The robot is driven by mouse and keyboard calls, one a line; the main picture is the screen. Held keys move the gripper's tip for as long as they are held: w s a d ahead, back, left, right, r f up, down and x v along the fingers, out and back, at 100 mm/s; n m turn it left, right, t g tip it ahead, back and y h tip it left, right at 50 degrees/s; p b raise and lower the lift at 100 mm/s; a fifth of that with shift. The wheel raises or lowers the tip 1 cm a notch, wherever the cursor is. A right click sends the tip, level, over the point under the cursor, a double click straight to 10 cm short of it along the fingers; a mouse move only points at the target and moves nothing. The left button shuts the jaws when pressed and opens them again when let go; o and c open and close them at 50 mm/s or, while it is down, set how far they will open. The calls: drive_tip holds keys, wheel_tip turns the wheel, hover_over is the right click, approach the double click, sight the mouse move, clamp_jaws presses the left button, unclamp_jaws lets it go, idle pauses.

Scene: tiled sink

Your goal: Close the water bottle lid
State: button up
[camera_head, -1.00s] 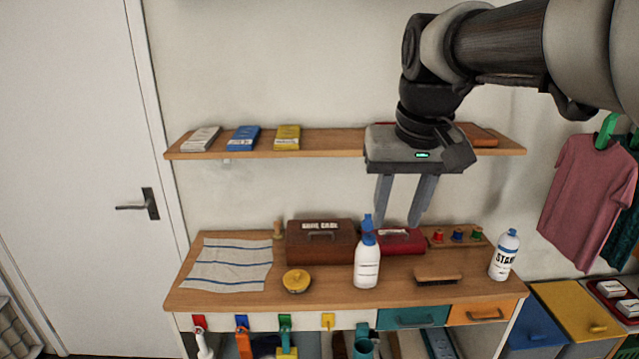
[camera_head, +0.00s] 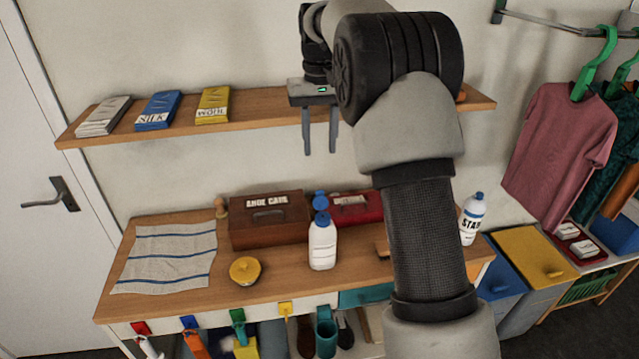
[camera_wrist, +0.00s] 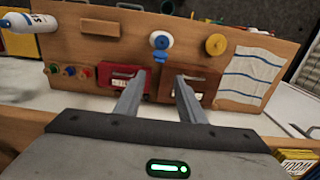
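The white water bottle (camera_head: 322,247) stands upright on the wooden tabletop, near the middle. Its blue lid (camera_head: 319,199) is flipped up above the blue collar, so it stands open. In the wrist view the bottle (camera_wrist: 161,40) is seen from above, with the lid (camera_wrist: 160,57) sticking out toward my gripper. My gripper (camera_head: 320,150) hangs above and apart from the bottle, in front of the wall shelf, fingers pointing down. In the wrist view my gripper (camera_wrist: 160,78) has its fingers apart with nothing between them.
A brown shoe care box (camera_head: 270,225) and a red box (camera_head: 350,208) stand behind the bottle. A yellow round tin (camera_head: 245,270) and a striped cloth (camera_head: 170,257) lie left. A starch bottle (camera_head: 472,218) stands right. The wall shelf (camera_head: 260,105) is close to my gripper.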

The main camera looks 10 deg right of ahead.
sight(320, 200)
wheel_tip(320, 200, down, 12)
drive_tip(key=shift+w+f, duration=0.1)
drive_tip(key=shift+f, duration=0.1)
clamp_jaws()
